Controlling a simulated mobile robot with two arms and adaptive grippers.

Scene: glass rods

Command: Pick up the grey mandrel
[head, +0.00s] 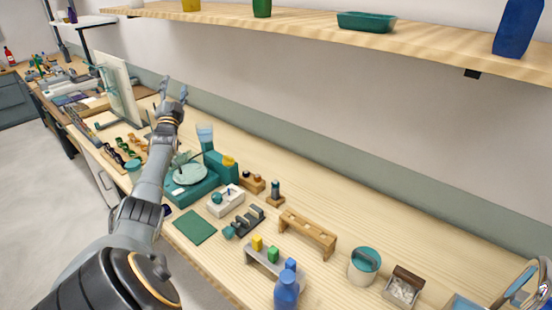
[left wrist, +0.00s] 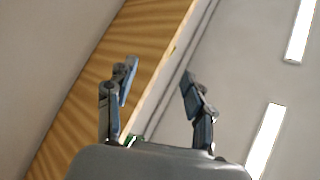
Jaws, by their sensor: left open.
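My left gripper (head: 174,88) is raised over the back part of the bench in the head view, its fingers pointing up. It is open and empty; in the left wrist view the gripper (left wrist: 158,85) has its two fingers spread with nothing between them. I cannot single out the grey mandrel for certain. A small dark grey upright piece (head: 276,187) stands in a wooden block, and a dark grey rack (head: 247,221) with several uprights stands nearby. Both are well apart from the gripper, nearer the camera. My arm hides part of the bench. My right gripper is not in view.
A turntable-like teal device (head: 188,176) stands beside my left forearm. A shelf (head: 300,22) overhangs the wall side. The bench strip along the wall is clear.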

